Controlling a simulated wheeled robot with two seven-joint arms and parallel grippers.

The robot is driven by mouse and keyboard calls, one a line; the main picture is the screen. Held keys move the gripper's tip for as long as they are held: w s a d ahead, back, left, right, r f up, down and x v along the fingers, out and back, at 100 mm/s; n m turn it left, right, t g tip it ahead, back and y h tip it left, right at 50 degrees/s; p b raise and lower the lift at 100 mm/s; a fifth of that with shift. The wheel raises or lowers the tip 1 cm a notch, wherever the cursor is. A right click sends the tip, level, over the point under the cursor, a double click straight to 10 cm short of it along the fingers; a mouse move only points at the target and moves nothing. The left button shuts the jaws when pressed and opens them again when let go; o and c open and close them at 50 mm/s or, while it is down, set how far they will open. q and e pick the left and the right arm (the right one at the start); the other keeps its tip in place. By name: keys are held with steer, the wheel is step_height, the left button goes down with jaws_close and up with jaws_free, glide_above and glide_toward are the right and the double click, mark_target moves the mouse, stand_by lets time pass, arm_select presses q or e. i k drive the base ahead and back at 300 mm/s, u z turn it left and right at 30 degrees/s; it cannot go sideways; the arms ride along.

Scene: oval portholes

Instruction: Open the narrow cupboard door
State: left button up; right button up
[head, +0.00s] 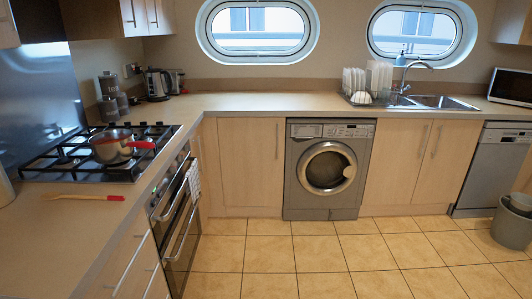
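Several pale wood cupboard doors show in the head view, and I cannot tell for sure which one the task calls narrow. A slim door or panel (211,165) stands in the corner right of the oven. Next to it a wider single door (248,165) has an upright bar handle (277,139) near its right edge, beside the washing machine. Two doors under the sink (398,160) (450,165) have handles near their shared middle edge. All these doors look shut. Neither of my grippers is in view.
A washing machine (327,170) and dishwasher (491,170) stand along the back. An oven (178,215) with a towel is at left, under a hob with a red-handled pan (113,147). A grey bin (512,222) stands at right. The tiled floor (320,262) is clear.

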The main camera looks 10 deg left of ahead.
mark_target(195, 139)
steer(key=z, duration=0.4)
steer(key=i, duration=1.1)
steer(key=u, duration=0.55)
steer(key=i, duration=1.85)
steer(key=u, duration=1.9)
steer(key=i, duration=0.65)
steer(key=u, duration=0.55)
